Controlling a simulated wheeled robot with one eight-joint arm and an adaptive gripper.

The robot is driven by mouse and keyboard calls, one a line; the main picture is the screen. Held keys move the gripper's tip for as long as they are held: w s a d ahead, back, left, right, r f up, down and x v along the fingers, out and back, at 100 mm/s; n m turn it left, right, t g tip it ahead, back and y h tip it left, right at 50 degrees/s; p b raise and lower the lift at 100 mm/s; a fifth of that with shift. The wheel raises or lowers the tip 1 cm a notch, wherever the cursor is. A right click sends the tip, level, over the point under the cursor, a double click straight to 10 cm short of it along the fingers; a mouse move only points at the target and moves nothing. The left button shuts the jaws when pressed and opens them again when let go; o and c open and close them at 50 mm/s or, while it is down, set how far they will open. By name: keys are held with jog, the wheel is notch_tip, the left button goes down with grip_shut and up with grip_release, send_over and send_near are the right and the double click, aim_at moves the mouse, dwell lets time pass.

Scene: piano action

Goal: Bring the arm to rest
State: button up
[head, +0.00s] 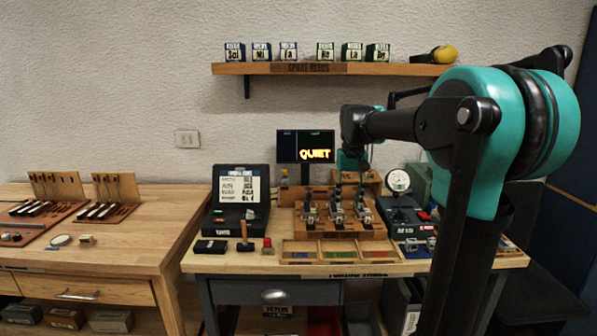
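My arm comes in from the right, with large teal and black joints, and reaches left over the workbench (460,263). My gripper (349,185) hangs down at its end, above the wooden stand with metal piano-action pieces (310,214). The fingers are small and dark against the stand, so I cannot tell whether they are open or shut. I see nothing clearly held. Whether the fingertips touch the pieces is also unclear.
A small screen reading "QUIET" (315,153) stands behind the stand. A dial gauge (398,181) and a dark device (403,213) are to the right. An open black case (228,222) is left. A shelf (290,69) with small boxes is above; a tool table (135,240) is far left.

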jog(key=s+d+f+t, duration=0.2)
jog(key=s+f, duration=0.9)
jog(key=s+d+f+t, duration=0.1)
jog(key=s+f+t, duration=0.1)
jog(key=s+f, duration=0.9)
jog(key=shift+s+d+f, duration=0.35)
jog(key=shift+s+f, duration=0.05)
jog(key=shift+f, duration=0.25)
